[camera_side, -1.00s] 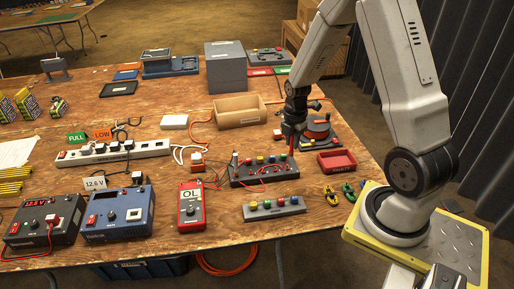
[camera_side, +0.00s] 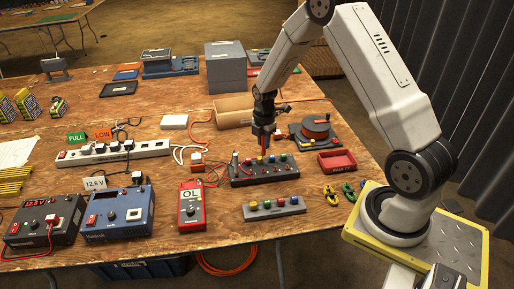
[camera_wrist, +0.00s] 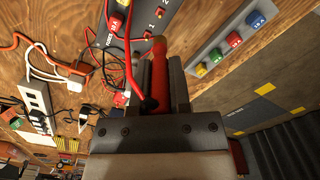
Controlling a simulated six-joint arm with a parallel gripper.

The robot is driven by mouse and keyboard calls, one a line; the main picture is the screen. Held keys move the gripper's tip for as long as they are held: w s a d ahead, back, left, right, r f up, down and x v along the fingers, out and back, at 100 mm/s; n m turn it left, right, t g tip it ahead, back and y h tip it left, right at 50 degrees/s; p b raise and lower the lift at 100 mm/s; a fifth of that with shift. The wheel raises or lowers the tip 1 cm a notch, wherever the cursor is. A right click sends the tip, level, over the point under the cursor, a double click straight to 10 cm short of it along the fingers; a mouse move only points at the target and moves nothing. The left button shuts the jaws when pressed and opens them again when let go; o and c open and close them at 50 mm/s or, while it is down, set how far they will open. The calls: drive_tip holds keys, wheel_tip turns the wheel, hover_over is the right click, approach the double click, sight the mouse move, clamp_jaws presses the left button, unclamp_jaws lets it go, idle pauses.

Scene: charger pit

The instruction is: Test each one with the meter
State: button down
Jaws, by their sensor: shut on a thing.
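My gripper (camera_side: 263,138) is shut on a red probe (camera_wrist: 159,75) with a red lead, held pointing down over the dark test block (camera_side: 240,180). The probe tip is close to the coloured fuses near the block's middle, by the yellow one (camera_side: 261,159); I cannot tell whether it touches. The block's numbered face (camera_wrist: 150,42) shows past the fingers in the wrist view. The red meter (camera_side: 191,206) stands to the left and its display reads OL. A grey holder (camera_side: 273,212) in front carries several coloured fuses, also visible in the wrist view (camera_wrist: 233,50).
A red tray marked FAULTY (camera_side: 337,162) and a cable reel (camera_side: 315,130) lie to the right. A cardboard tray (camera_side: 233,111) is behind the gripper. FULL (camera_side: 77,138) and LOW (camera_side: 102,134) signs stand by a power strip (camera_side: 113,151). Red leads loop across the block.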

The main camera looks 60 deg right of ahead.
sight(264, 152)
drive_tip(key=shift+f, duration=2.85)
drive_tip(key=shift+f, duration=0.9)
idle(1.2)
drive_tip(key=shift+c, duration=0.8)
unclamp_jaws()
drive_tip(key=shift+r, duration=0.1)
drive_tip(key=shift+r, duration=3.65)
